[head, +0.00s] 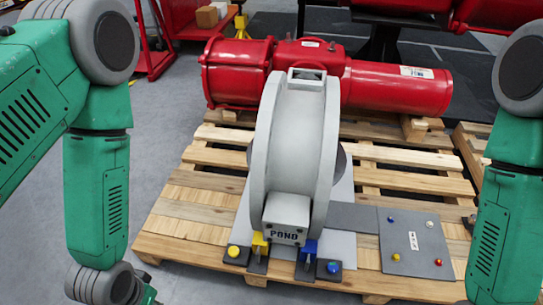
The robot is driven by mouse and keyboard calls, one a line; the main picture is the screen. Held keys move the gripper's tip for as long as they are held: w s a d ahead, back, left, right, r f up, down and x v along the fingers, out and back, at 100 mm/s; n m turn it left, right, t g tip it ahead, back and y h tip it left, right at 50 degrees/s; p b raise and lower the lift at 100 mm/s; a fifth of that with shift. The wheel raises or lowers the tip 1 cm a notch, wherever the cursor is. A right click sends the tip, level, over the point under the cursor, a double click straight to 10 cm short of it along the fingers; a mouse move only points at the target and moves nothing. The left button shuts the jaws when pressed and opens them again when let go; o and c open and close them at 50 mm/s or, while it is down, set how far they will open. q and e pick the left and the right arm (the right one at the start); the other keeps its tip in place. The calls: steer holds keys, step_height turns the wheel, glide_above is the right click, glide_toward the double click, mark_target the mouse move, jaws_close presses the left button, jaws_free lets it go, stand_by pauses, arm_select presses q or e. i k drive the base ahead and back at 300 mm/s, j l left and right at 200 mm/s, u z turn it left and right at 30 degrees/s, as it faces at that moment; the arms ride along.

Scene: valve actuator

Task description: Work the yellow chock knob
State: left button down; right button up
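A round yellow knob (234,251) sits on a small dark block at the front left foot of the grey valve actuator (290,150). A yellow chock (260,243) stands just right of it, against the actuator's base. A matching blue chock (309,248) and round blue knob (333,267) are at the front right. My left arm hangs at the left, its wrist low and left of the yellow knob; its fingers are out of view. My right arm is at the right edge, its lower end cut off by the frame. Nothing visible touches the yellow knob.
The actuator stands on a wooden pallet (190,205). A grey panel (415,243) with several small coloured buttons lies to its right. A large red cylinder assembly (395,88) lies behind it. Grey floor (170,120) is open at the left.

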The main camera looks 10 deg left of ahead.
mark_target(233, 252)
steer(key=u, duration=0.75)
steer(key=i+j+z, duration=0.1)
steer(key=z, duration=0.35)
steer(key=i+j+z, duration=0.15)
steer(key=z, duration=0.25)
steer(key=i+j+z, duration=0.1)
steer(key=z, duration=0.35)
